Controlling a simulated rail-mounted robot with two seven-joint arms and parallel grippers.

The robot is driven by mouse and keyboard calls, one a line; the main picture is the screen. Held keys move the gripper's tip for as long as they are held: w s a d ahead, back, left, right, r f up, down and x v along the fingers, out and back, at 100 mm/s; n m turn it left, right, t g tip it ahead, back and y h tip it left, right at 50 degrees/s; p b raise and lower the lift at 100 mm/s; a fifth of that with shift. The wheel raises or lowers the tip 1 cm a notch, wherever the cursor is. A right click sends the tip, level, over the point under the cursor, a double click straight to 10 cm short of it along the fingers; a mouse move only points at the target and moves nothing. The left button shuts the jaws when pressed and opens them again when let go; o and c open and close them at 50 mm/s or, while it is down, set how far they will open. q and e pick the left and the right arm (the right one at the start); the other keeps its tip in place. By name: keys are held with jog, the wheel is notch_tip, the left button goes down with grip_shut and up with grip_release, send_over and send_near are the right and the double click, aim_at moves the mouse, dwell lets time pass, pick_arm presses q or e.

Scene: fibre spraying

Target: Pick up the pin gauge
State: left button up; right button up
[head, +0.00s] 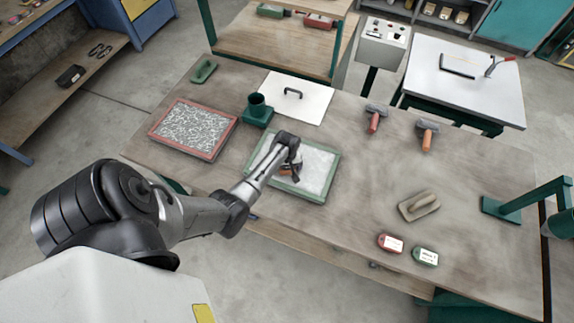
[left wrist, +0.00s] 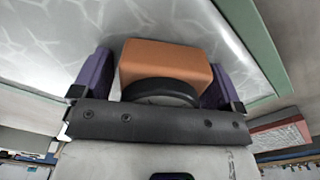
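An orange block (left wrist: 166,62), which looks like the pin gauge's body, sits between the two purple fingers of my left gripper (left wrist: 160,85) in the left wrist view. The fingers lie close along its sides; I cannot tell whether they press on it. In the head view my left gripper (head: 290,165) is over the pale panel in the green-framed tray (head: 325,182). A little orange of the gauge (head: 285,171) shows there, mostly hidden by the gripper. Any pins under the block are hidden. My right gripper is not in view.
A red-framed tray (head: 151,133) lies left, near a green cup stand (head: 257,112) and a white board with a black handle (head: 308,104).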

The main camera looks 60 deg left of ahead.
pick_arm(q)
jog(key=c, duration=1.1)
jog(key=shift+r, duration=0.1)
